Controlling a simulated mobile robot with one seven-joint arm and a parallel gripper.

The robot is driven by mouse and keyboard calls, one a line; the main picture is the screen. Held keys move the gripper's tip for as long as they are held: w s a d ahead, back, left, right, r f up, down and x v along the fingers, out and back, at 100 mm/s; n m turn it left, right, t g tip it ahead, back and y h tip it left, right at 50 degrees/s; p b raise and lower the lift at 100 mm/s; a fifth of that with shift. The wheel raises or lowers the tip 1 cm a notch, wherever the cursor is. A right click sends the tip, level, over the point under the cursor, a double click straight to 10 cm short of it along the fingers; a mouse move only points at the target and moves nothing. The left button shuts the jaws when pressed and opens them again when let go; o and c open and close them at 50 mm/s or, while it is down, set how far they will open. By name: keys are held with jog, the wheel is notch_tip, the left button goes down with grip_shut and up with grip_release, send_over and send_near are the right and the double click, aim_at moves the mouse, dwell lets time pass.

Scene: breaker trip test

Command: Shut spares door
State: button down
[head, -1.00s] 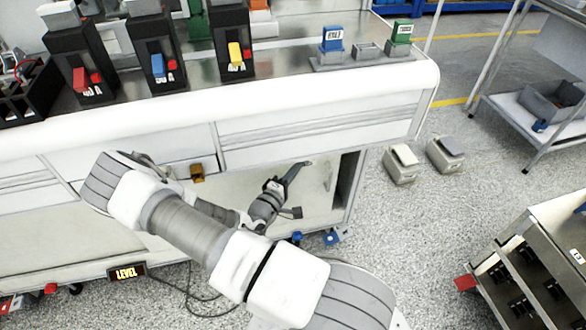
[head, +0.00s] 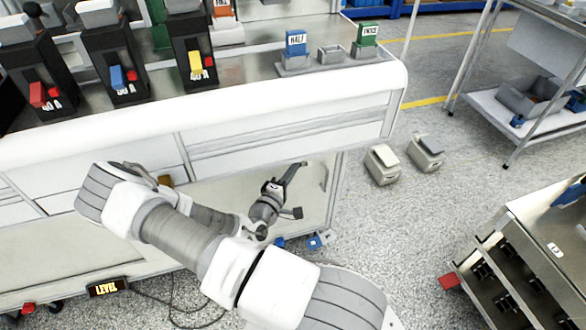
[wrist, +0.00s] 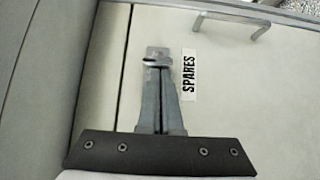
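The spares door is the pale lower cabinet panel (head: 312,205) under the bench in the head view. In the wrist view, the same door (wrist: 240,110) fills the right side, with a SPARES label (wrist: 189,76) and a bar handle (wrist: 247,18). The door looks flush in its frame, with a thin dark seam along its left edge. My gripper (head: 301,166) is in front of the door. In the wrist view, my gripper's fingers (wrist: 157,55) are together and empty, left of the label. I cannot tell whether they touch the door.
Breaker units stand on the bench top (head: 262,68). Two grey weights (head: 382,164) sit on the floor right of the bench. A shelf cart (head: 535,115) stands at the upper right and a rack (head: 520,250) at the lower right. Floor between them is open.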

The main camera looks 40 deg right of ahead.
jog(key=shift+s+d+r, duration=0.15)
jog(key=shift+s+d, duration=0.1)
jog(key=shift+s, duration=0.05)
jog(key=p+v, duration=0.2)
jog(key=v, duration=1.5)
jog(key=shift+a+p, duration=0.35)
jog(key=shift+a, duration=0.05)
jog(key=shift+w, duration=0.1)
